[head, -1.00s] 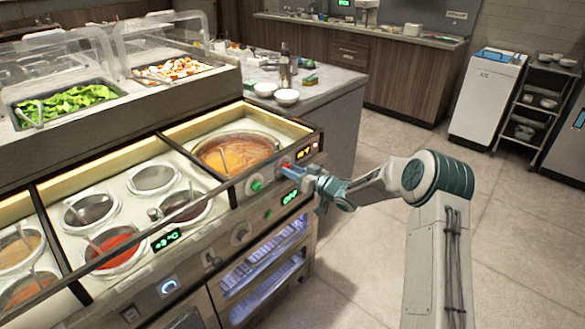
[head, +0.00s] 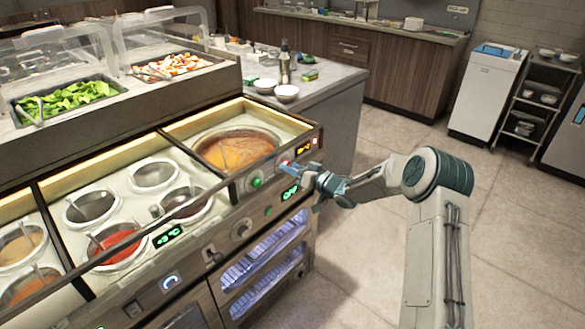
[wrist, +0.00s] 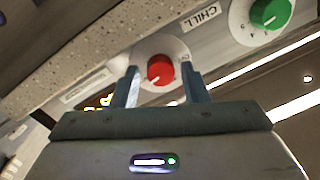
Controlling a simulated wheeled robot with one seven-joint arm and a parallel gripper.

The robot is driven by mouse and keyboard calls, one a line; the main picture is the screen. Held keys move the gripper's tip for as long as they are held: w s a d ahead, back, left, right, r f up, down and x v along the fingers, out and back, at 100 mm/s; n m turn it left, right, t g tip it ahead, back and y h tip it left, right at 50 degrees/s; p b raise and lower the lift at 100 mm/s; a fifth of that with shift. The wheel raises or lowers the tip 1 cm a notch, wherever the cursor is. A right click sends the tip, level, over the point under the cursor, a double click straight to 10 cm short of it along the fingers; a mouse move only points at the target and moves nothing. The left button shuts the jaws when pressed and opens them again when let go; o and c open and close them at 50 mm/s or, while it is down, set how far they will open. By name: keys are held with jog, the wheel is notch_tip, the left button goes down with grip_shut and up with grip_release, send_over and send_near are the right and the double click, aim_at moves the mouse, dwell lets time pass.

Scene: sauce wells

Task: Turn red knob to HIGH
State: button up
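The red knob (wrist: 160,70) sits on a white round dial on the counter's front panel, with a pale pointer line on its face pointing toward the lower left in the wrist view. My gripper (wrist: 160,68) is open, with one finger on each side of the knob and a visible gap at both sides. I cannot tell how deep the fingers reach around it. In the head view my gripper (head: 298,170) is at the panel's right end, below the orange soup well, and mostly hides the knob. The HIGH mark is not readable.
A green knob (wrist: 271,13) is beside the red one, near a CHILL label (wrist: 202,17); it also shows in the head view (head: 256,182). A lit orange display (head: 304,148) is above my gripper. Sauce wells (head: 92,206) lie left. Open floor (head: 375,140) is at right.

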jog(key=shift+o, duration=0.3)
jog(key=v, duration=1.3)
jog(key=shift+s+d+b, duration=0.2)
jog(key=shift+d+b, duration=0.15)
jog(key=shift+r, duration=0.1)
